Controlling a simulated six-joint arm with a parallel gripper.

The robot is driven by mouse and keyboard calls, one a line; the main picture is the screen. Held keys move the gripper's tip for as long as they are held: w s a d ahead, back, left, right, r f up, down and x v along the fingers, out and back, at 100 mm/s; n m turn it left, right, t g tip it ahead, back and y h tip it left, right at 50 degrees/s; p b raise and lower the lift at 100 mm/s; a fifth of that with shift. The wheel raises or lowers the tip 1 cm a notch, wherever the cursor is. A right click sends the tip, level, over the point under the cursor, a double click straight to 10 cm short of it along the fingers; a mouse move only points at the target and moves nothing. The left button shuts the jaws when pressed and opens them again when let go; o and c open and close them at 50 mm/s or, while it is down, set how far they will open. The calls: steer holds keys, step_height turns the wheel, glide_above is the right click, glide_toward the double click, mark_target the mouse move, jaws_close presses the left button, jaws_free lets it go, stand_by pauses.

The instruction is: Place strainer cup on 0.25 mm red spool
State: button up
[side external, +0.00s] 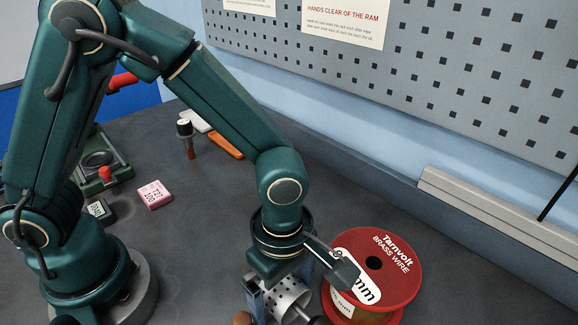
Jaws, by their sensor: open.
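The red spool (398,282) of brass wire stands on the bench at the lower right, its flat top facing up. Its label reads Tarnvolt Brass Wire; the size number is partly hidden, with only "mm" readable. The strainer cup (289,296), a perforated metal cup, is at the bottom of the view, just left of the spool and below my gripper. My gripper (278,302) is open around the cup, pointing down. The fingertips and the cup's lower part are partly hidden, so I cannot tell whether they touch.
A pink block (154,194), a dark block (100,211) and a green device (98,163) with a red knob lie at the left. An orange-handled tool (226,145) lies farther back. A grey rail (495,221) runs along the right wall. The middle bench is clear.

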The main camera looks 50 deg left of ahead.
steer(key=shift+f, duration=0.1)
jaws_close()
